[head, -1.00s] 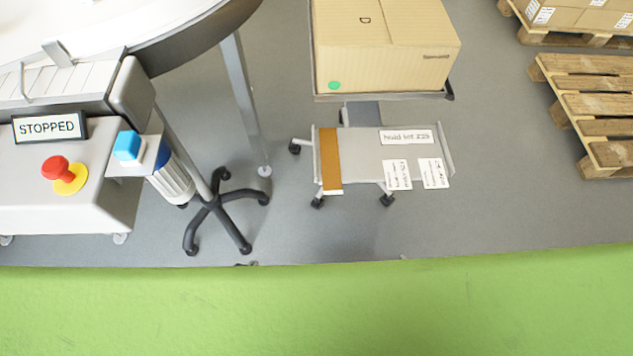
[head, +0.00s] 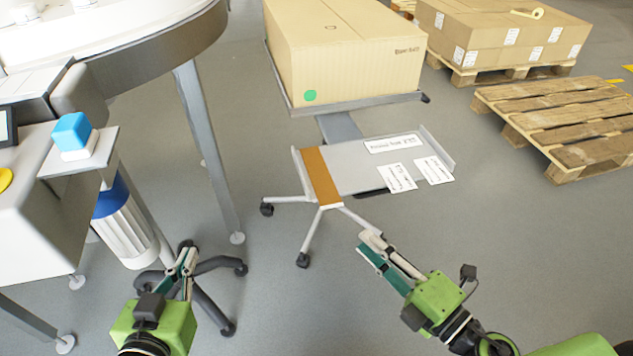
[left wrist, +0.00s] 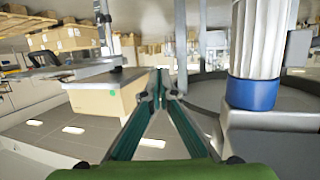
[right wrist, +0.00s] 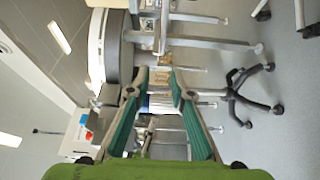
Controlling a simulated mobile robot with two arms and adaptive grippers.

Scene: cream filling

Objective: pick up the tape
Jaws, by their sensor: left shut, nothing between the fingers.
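A pale yellow roll that looks like the tape (head: 527,13) lies on top of a cardboard carton (head: 478,25) at the far upper right of the head view. My left gripper (head: 187,255) is low at the left, far from the roll; its fingertips meet with nothing between them in the left wrist view (left wrist: 160,72). My right gripper (head: 372,243) is near the front of the cart, well short of the roll. Its fingers stand apart and look empty in the right wrist view (right wrist: 160,75). I cannot make out the tape in either wrist view.
A wheeled stand (head: 355,170) with paper labels is in the middle, a large cardboard box (head: 350,65) behind it. An empty wooden pallet (head: 570,120) lies at the right. A round table (head: 190,50) and a machine (head: 30,220) stand at the left.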

